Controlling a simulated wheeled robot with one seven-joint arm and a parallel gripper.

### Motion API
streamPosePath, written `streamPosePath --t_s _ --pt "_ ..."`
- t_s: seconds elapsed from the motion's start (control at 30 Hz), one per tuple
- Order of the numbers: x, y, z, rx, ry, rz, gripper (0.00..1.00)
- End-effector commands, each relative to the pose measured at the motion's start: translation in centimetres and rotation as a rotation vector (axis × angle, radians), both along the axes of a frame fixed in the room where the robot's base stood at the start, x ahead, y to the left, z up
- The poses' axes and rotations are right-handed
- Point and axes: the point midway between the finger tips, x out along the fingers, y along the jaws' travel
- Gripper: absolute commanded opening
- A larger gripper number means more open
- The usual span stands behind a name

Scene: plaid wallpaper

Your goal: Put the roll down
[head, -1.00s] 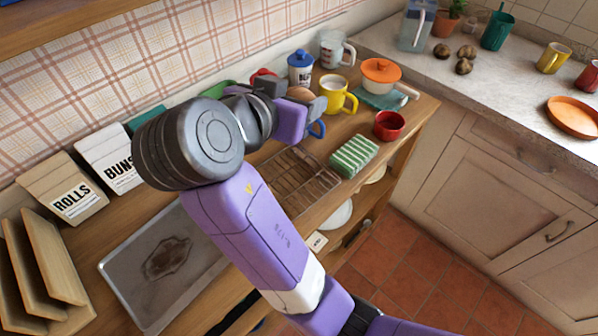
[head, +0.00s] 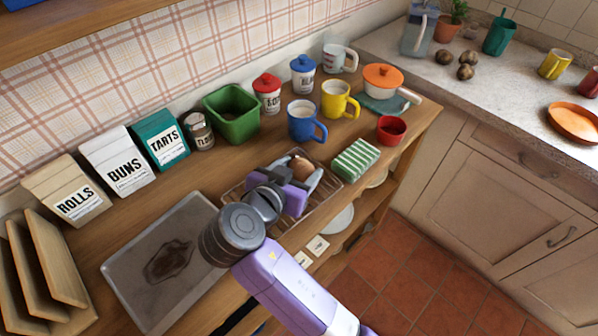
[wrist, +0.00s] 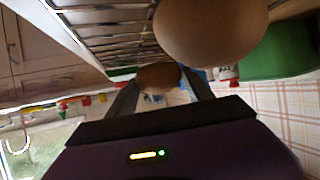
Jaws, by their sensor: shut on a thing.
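My gripper (head: 297,174) is shut on a brown roll (head: 301,165) over the wire cooling rack (head: 232,193). The wrist view also shows the roll (wrist: 158,74) between the two fingers of my gripper (wrist: 160,90). The rack (wrist: 105,30) appears at the top of that upside-down view. I cannot tell whether the roll touches the wires.
A stained baking tray (head: 125,268) lies left of the rack. A green-striped block (head: 356,160) stands by the rack's right end. Behind are a blue mug (head: 303,122) and a green tub (head: 232,113).

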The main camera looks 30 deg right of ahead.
Motion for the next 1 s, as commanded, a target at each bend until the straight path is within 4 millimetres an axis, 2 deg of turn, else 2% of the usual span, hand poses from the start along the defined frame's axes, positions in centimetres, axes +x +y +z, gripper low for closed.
streamPosePath --t_s 0.13,0.53,0.57,0.63,0.67,1.0 --pt "0.0 0.0 -1.2 -0.001 0.001 0.0 0.2" --pt "0.0 0.0 -1.8 0.001 -0.001 0.0 0.2" --pt "0.0 0.0 -1.6 0.001 -0.001 0.0 0.66" --pt "0.0 0.0 -1.6 0.001 -0.001 0.0 0.79" --pt "0.0 0.0 -1.6 0.001 -0.001 0.0 0.82" --pt "0.0 0.0 -1.3 0.001 -0.001 0.0 0.82"
